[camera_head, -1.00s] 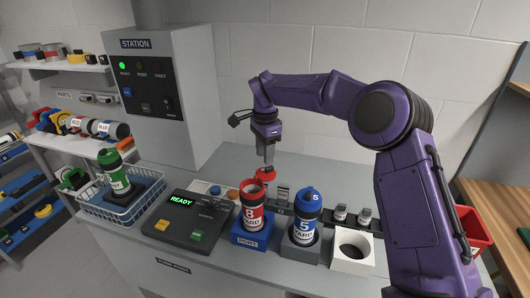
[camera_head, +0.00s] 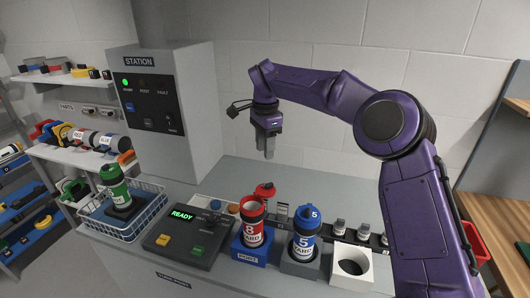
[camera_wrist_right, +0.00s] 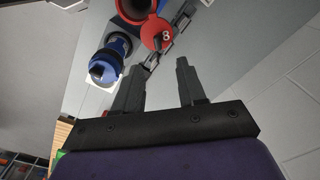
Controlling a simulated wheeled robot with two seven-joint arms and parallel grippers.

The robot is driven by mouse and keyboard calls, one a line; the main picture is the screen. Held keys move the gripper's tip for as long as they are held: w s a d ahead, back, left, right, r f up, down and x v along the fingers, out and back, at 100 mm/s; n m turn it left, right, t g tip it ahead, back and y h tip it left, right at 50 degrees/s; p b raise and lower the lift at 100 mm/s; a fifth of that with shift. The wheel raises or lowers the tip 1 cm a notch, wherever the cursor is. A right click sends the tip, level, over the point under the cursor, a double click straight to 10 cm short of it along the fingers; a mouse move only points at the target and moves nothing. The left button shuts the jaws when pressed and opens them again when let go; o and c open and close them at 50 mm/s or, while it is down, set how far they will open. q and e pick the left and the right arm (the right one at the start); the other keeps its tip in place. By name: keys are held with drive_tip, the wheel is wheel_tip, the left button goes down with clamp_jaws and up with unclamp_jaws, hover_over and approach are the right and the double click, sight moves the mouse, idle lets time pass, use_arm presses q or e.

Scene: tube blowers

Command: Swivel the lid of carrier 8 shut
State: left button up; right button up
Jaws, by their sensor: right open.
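Carrier 8 (camera_head: 252,222) is a red and white canister standing upright in the blue holder (camera_head: 250,250). Its red lid (camera_head: 265,190) is swung aside behind the carrier, leaving the mouth open. In the right wrist view the lid (camera_wrist_right: 157,32), marked 8, shows beside the carrier's open mouth (camera_wrist_right: 137,8). My right gripper (camera_head: 268,158) points down above and behind the lid, apart from it. In the right wrist view its two fingers (camera_wrist_right: 157,82) are spread with nothing between them. My left gripper is not in view.
Blue carrier 5 (camera_head: 304,234) stands close to the right with its lid on. A white holder (camera_head: 350,265) with a round hole is farther right. The console (camera_head: 183,240) reading READY is at left. A wire basket (camera_head: 150,217) holds a green carrier (camera_head: 115,185).

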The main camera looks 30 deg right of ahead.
drive_tip(key=shift+r, duration=0.2)
idle(0.4)
wheel_tip(320, 180, up, 10)
drive_tip(key=shift+r, duration=0.15)
drive_tip(key=shift+s, duration=0.15)
